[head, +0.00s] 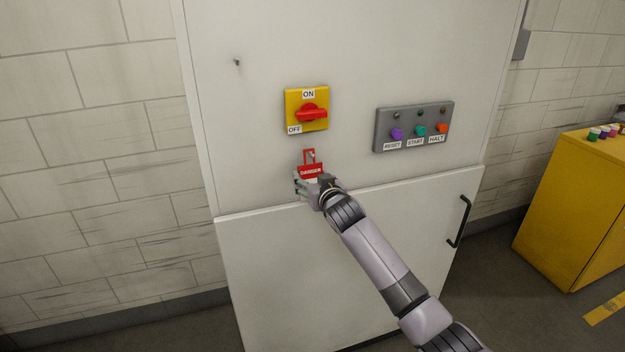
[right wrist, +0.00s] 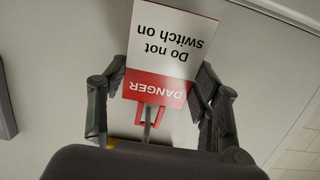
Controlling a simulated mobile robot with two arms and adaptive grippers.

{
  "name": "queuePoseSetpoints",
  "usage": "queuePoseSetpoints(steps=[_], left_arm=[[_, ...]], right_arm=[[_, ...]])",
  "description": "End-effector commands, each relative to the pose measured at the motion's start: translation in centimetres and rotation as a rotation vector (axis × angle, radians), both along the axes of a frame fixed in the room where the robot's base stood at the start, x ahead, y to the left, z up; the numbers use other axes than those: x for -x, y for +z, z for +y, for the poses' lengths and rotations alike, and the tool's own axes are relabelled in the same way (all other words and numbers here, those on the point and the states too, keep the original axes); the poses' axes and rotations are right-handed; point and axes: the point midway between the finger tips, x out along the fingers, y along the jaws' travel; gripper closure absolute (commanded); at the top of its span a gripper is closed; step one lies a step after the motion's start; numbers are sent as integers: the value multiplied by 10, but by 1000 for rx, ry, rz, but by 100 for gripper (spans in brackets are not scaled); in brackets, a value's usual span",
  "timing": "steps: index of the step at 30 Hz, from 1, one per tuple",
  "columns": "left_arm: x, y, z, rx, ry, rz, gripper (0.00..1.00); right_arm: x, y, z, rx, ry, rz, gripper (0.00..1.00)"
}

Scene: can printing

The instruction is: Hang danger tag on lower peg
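The danger tag (head: 311,170) is at the panel's front, below the yellow on/off switch (head: 307,108). Its red loop is uppermost, around a small grey peg (head: 311,155). In the right wrist view the tag (right wrist: 165,60) appears upside down, reading "Do not switch on", with a grey peg (right wrist: 149,122) showing at its red loop. My right gripper (head: 315,186) is at the tag's lower part. In the wrist view its fingers (right wrist: 162,85) are spread on either side of the tag; contact with its edges is unclear. My left gripper is out of view.
Another small peg (head: 237,62) sticks out at the panel's upper left. A grey button box (head: 413,127) is right of the switch. A black handle (head: 459,222) is on the lower door. A yellow cabinet (head: 572,215) stands at the right.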

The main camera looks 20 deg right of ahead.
Motion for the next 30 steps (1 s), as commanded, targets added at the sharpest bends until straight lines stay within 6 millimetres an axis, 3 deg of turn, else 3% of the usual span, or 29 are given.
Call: queuePoseSetpoints(steps=[9,20,26,30], left_arm=[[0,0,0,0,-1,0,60],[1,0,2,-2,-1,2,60],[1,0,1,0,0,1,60],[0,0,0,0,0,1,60]], right_arm=[[0,0,0,0,0,0,20],[2,0,0,0,0,0,19],[18,3,0,0,2,-1,19],[40,6,-1,0,1,0,19]])
